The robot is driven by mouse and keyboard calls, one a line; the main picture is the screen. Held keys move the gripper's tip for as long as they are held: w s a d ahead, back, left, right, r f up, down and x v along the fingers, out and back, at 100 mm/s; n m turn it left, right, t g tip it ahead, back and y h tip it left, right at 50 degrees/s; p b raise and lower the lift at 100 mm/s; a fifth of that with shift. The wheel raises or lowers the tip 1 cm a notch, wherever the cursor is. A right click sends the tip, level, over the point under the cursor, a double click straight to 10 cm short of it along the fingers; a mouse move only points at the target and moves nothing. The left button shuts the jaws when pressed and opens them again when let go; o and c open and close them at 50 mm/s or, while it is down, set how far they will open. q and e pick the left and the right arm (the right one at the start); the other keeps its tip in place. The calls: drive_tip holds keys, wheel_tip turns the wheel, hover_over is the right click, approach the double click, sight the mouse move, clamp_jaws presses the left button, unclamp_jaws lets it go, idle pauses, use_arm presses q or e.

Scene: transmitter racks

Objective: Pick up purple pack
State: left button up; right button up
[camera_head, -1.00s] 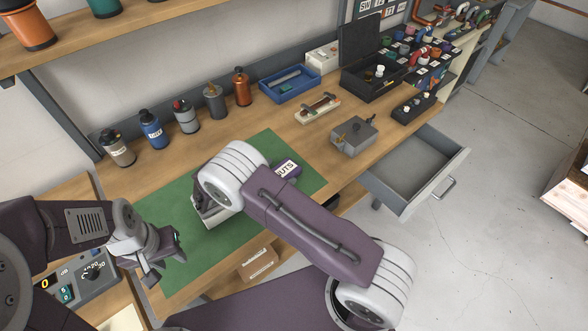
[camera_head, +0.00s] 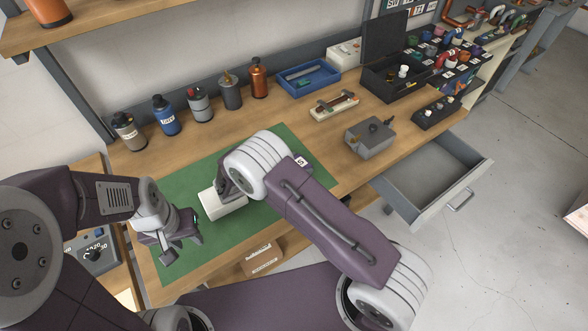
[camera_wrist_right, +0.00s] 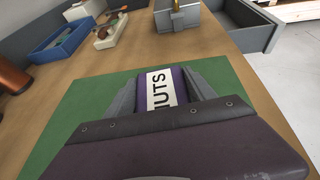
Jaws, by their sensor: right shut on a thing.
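The purple pack (camera_wrist_right: 177,84) has a white label reading "NUTS". In the right wrist view it sits between the fingers of my right gripper (camera_wrist_right: 168,95), which is shut on it. The pack is over the green mat; I cannot tell whether it touches the mat. In the head view my right wrist hides nearly all of the pack, leaving a bit of its label (camera_head: 301,162). My left gripper (camera_head: 171,244) hangs over the left edge of the mat, away from the pack. Its finger gap is unclear.
The green mat (camera_head: 190,275) lies on the wooden bench. Several bottles stand along the back. A blue tray (camera_head: 308,78), a grey metal box (camera_head: 371,140) and an open drawer (camera_head: 425,180) lie to the right. A white block (camera_head: 222,204) shows beside my right wrist.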

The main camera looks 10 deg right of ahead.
sight(298, 163)
use_arm(q)
drive_tip(key=shift+d, duration=0.15)
use_arm(e)
drive_tip(key=shift+d+f, duration=0.1)
drive_tip(key=shift+d, duration=0.05)
drive_tip(key=shift+r, duration=0.25)
use_arm(q)
drive_tip(key=shift+f+b, duration=0.3)
use_arm(e)
drive_tip(key=r, duration=0.3)
drive_tip(key=shift+w+r, duration=0.25)
drive_tip(key=shift+r, duration=0.15)
use_arm(q)
drive_tip(key=shift+f+b, duration=0.65)
use_arm(e)
drive_tip(key=w+d+r, duration=0.5)
drive_tip(key=w+r, duration=0.1)
drive_tip(key=w, duration=0.4)
drive_tip(key=shift+r, duration=0.4)
